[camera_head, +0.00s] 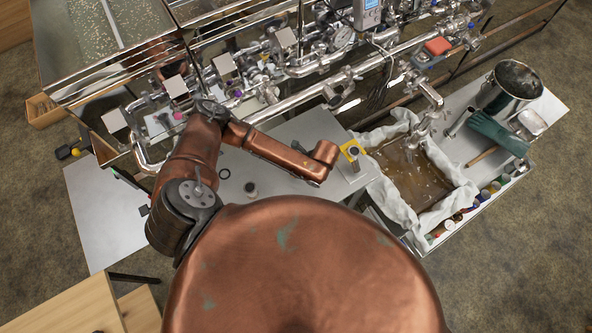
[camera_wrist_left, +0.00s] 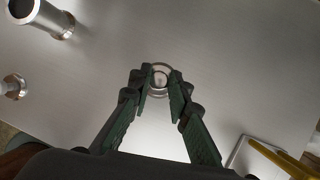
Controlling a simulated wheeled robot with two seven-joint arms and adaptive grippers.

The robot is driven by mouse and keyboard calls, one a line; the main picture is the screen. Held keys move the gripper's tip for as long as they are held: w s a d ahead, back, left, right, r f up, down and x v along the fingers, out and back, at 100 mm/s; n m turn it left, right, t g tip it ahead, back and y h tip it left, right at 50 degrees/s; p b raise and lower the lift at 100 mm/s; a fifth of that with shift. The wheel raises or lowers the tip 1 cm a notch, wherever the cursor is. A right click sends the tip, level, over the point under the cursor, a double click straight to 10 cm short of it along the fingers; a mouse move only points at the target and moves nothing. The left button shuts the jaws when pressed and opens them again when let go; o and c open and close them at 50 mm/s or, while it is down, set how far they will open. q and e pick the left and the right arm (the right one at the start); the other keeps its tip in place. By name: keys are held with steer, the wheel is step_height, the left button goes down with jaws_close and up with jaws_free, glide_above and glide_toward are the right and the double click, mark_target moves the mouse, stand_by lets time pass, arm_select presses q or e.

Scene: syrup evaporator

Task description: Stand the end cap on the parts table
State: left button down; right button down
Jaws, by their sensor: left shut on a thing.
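My left gripper (camera_wrist_left: 158,80) is shut on the end cap (camera_wrist_left: 160,66), a small round silver piece with a raised rim, seen end-on between the dark green fingertips in the left wrist view. The fingers hide its sides. Brushed metal of the parts table (camera_wrist_left: 235,60) lies behind it; I cannot tell whether the cap touches it. My right gripper is not in view.
A metal tube fitting (camera_wrist_left: 42,18) and a smaller flanged part (camera_wrist_left: 13,87) are at the wrist view's left. A yellow-edged item (camera_head: 352,150) is at the table's right side. Pipes and valves (camera_head: 300,65) run behind; a cloth-lined basin (camera_head: 415,180) stands to the right.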

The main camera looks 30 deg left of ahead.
arm_select(q)
step_height(320, 180, down, 3)
steer(key=shift+a+f, duration=0.1)
steer(key=shift+f, duration=0.05)
steer(key=c, duration=1.8)
jaws_free()
steer(key=b+v, duration=0.1)
steer(key=v, duration=1.1)
